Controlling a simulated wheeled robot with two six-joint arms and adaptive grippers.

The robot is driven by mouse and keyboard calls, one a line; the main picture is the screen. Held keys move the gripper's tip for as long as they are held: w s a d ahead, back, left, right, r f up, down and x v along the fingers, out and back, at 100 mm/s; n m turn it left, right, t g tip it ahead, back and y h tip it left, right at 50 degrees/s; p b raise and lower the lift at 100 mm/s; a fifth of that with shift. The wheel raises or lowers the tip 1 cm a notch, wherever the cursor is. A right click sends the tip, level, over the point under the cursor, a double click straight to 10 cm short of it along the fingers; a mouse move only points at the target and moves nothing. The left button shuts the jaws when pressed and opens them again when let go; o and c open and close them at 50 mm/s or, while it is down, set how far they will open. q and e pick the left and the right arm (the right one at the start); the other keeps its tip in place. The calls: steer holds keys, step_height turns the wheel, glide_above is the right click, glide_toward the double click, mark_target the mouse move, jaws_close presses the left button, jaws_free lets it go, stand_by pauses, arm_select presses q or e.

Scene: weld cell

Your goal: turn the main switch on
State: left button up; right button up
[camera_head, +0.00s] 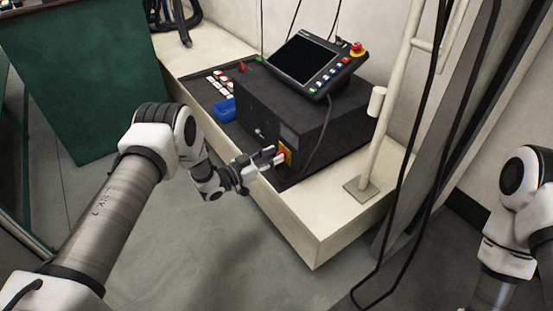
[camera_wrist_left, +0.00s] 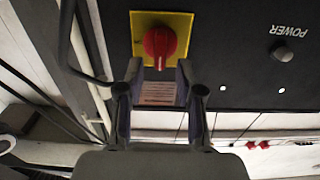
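The main switch is a red rotary knob (camera_wrist_left: 160,42) on a yellow plate (camera_wrist_left: 181,22), on the front of a black control box (camera_head: 310,115). In the head view, the yellow plate (camera_head: 289,152) shows just beyond my left fingertips, which partly cover the knob. My left gripper (camera_head: 272,158) points at the switch. In the left wrist view, the left gripper (camera_wrist_left: 159,72) is open, with one fingertip at each side of the knob's lower end. A gap shows beside the knob; contact cannot be told. My right arm shows at the right edge, its gripper out of view.
A grey POWER button (camera_wrist_left: 281,53) sits beside the switch. A teach pendant (camera_head: 305,60) with a red emergency stop (camera_head: 357,48) rests on the box. A white post (camera_head: 380,130) and black hanging cables (camera_head: 415,165) stand to the right.

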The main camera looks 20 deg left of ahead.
arm_select(q)
steer(key=shift+w+d, duration=0.4)
steer(key=shift+w, duration=0.2)
steer(key=shift+s+r, duration=0.1)
jaws_close()
steer(key=shift+m, duration=0.3)
steer(key=m, duration=0.1)
steer(key=m+p, duration=0.1)
steer(key=m, duration=0.1)
steer(key=shift+s+d, duration=0.2)
steer(key=shift+d, duration=0.05)
steer(key=m, duration=0.2)
steer(key=m+p, duration=0.2)
steer(key=m, duration=0.1)
steer(key=shift+s+d+f+m, duration=0.2)
steer(key=shift+d+m, duration=0.1)
steer(key=m, duration=0.1)
steer(key=m+p, duration=0.1)
steer(key=m, duration=0.3)
steer(key=shift+d+f, duration=0.1)
steer(key=shift+f, duration=0.25)
steer(key=shift+f+m+p, duration=0.2)
steer(key=shift+m+p, duration=0.25)
steer(key=shift+m, duration=1.35)
